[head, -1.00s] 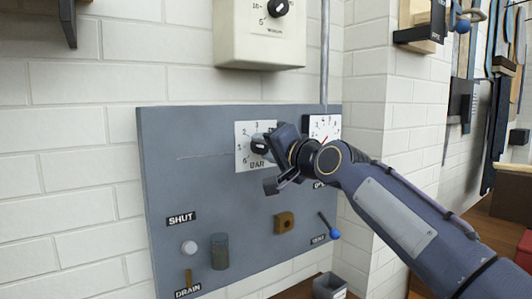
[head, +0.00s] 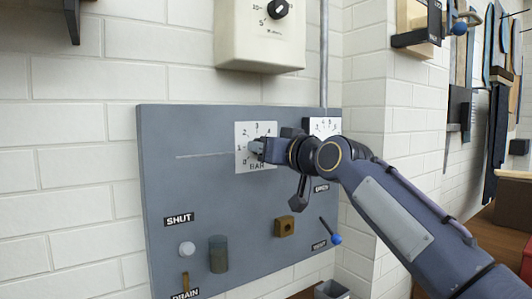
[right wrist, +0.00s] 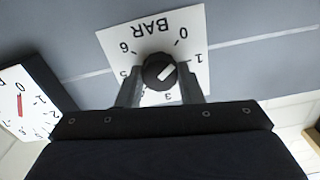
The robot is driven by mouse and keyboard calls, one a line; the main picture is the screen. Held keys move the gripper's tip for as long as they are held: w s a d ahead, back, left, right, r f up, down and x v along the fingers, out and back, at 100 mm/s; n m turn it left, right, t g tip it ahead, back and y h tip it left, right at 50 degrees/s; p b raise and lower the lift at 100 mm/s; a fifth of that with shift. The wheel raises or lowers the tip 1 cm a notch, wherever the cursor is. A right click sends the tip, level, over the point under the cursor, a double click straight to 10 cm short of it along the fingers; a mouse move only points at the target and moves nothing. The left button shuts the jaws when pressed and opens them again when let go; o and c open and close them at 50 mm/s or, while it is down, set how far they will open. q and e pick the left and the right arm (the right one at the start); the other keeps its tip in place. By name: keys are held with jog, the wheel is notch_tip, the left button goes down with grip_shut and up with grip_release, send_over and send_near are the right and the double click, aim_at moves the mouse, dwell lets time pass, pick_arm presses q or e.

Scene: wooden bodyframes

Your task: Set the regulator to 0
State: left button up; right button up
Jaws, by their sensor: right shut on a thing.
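The regulator is a round black knob (right wrist: 158,70) with a white pointer mark, on a white dial plate (right wrist: 118,40) numbered from 0 to 6 and labelled BAR. In the right wrist view the mark points toward the side with 0 and 1, seemingly between them. The dial plate (head: 243,130) also shows in the head view, on the grey panel. My right gripper (head: 258,148) is shut on the knob, with one finger on each side of it in the right wrist view (right wrist: 160,86). My left gripper is not in view.
A gauge with a red needle (right wrist: 20,103) sits beside the dial, partly hidden by my arm in the head view. The grey panel (head: 190,180) also carries a white button (head: 187,248), a cylinder (head: 218,254), a brown block (head: 284,226) and a blue-tipped lever (head: 335,238).

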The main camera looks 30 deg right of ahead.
jog(key=shift+f+n, duration=0.15)
jog(key=shift+n, duration=0.65)
jog(key=o, duration=1)
jog(key=shift+c, duration=0.2)
jog(key=s+b, duration=0.1)
jog(key=s, duration=0.6)
jog(key=shift+s+d, duration=0.3)
jog(key=shift+s, duration=0.1)
